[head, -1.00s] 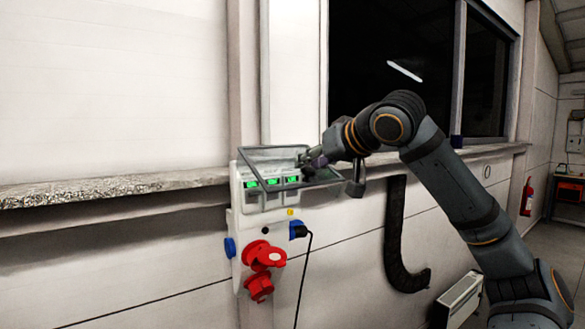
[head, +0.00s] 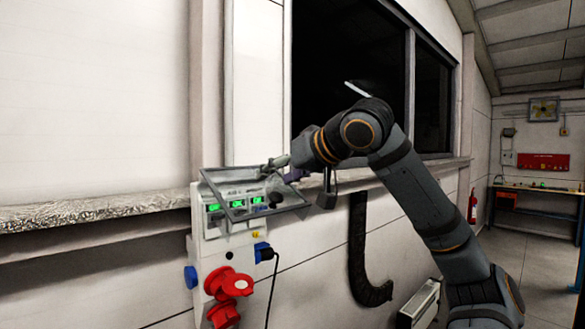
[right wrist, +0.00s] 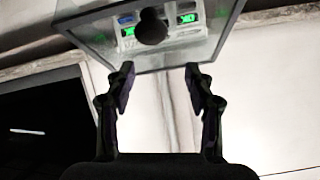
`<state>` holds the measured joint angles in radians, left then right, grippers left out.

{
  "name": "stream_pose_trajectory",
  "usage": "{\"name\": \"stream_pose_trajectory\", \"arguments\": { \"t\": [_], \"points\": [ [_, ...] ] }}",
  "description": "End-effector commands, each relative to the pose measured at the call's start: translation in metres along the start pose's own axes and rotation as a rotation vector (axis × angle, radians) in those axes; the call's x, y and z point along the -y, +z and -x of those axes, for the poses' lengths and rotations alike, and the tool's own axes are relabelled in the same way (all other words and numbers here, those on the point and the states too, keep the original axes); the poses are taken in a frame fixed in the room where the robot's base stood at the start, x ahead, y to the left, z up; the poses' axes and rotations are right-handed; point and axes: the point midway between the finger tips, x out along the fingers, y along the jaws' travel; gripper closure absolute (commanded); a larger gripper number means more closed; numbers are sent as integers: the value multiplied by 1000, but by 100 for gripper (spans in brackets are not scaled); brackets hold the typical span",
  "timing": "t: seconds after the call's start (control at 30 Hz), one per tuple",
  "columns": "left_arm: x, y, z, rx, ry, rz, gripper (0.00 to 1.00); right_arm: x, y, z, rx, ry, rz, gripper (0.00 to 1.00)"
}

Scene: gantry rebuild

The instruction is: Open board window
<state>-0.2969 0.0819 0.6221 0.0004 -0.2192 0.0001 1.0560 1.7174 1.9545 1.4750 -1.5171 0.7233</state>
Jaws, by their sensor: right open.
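The board window (head: 234,215) is a clear pane in a grey frame on the white electrical board (head: 205,250) on the wall. It stands tilted out from the board's face, over breakers with green lights. A dark round knob (head: 275,199) shows at its right part, and in the right wrist view (right wrist: 151,27). My right gripper (head: 277,164) is at the window's upper right edge; contact is unclear. In the right wrist view my right gripper (right wrist: 159,78) has its fingers apart with nothing between them, and the window's pane (right wrist: 203,50) lies just beyond the tips. My left gripper is out of view.
Red sockets (head: 232,283) and a blue plug (head: 263,251) with a black cable stick out below the window. A ledge (head: 95,208) runs along the wall at left. A dark building window (head: 345,60) is behind my right arm. Floor is open at far right.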

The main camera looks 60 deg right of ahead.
Motion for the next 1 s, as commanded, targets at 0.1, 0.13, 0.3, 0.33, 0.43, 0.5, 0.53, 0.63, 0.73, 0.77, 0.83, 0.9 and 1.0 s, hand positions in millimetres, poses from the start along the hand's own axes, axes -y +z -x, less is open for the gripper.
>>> {"name": "stream_pose_trajectory", "arguments": {
  "t": [0.1,0.13,0.3,0.33,0.43,0.5,0.53,0.63,0.73,0.77,0.83,0.9,1.0],
  "points": [
    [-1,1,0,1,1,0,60,-2,-1,29,-6,8,0,46],
    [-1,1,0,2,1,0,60,-2,-1,36,-6,9,1,46],
    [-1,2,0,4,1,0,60,-2,0,76,-3,8,0,46],
    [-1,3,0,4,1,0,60,-2,0,82,-3,7,-1,46],
    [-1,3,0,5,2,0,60,-2,0,96,-2,4,-1,46],
    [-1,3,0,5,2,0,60,-1,0,102,-1,3,0,46],
    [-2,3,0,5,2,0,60,-1,0,103,0,2,0,46],
    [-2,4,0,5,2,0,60,-1,0,105,0,0,0,46],
    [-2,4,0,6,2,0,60,-1,0,105,0,0,0,46],
    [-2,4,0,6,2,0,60,-1,0,105,0,0,0,46],
    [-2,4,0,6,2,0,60,-1,0,105,1,0,0,48],
    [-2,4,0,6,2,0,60,0,2,99,10,0,9,58],
    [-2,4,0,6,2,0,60,6,12,64,57,1,65,71]
  ]
}}
